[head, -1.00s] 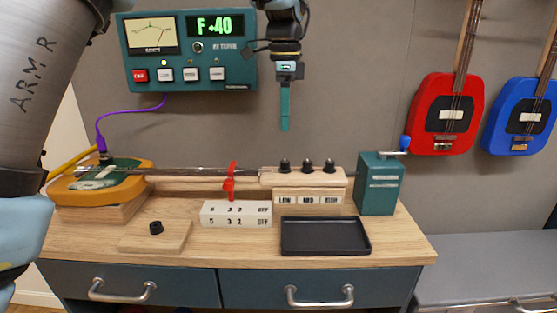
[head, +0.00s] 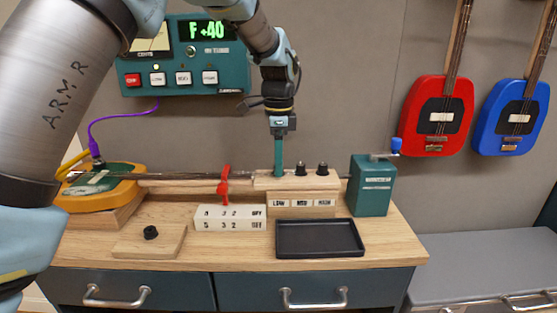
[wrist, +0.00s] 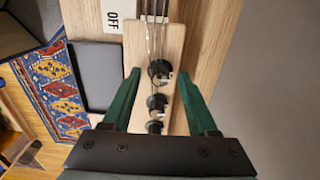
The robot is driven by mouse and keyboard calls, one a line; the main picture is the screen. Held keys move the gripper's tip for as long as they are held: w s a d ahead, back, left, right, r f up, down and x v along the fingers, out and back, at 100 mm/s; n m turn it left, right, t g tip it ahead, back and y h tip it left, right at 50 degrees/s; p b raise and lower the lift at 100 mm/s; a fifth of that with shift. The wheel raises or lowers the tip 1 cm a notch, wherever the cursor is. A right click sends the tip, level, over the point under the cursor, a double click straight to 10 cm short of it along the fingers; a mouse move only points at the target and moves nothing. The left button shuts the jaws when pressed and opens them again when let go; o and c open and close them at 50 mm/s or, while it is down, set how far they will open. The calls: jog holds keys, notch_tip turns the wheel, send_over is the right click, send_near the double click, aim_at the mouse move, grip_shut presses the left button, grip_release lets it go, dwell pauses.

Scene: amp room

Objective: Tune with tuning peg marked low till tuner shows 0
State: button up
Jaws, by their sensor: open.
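The tuner box (head: 185,55) on the wall shows "F +40" in green; my arm partly covers it. The instrument's peg block (head: 320,182) carries dark pegs above the LOW (head: 279,203), MID and HIGH labels. My gripper (head: 278,172) points down at the left end of the block, above the LOW label, and hides the low peg in the head view. In the wrist view, my open gripper (wrist: 159,76) has its green fingers on either side of the low peg (wrist: 158,72). I cannot tell whether they touch it. The other two pegs stand closer to the wrist camera.
A black tray (head: 319,253) and a white card block (head: 230,225) lie in front of the instrument. A red lever piece (head: 225,186) stands left of the pegs. A teal box with a crank (head: 373,188) stands to the right. Red and blue guitars hang at right.

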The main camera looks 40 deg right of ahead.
grip_shut()
dwell(0.4)
dwell(0.4)
jog(key=n+p, duration=0.2)
jog(key=n, duration=0.1)
jog(key=shift+r+n, duration=0.15)
jog(key=shift+n, duration=0.15)
jog(key=n+p, duration=0.1)
jog(key=n, duration=0.3)
jog(key=shift+n+p, duration=0.3)
jog(key=n+p, duration=0.1)
jog(key=n, duration=0.3)
jog(key=shift+n+p, duration=0.5)
jog(key=shift+n, duration=1.2)
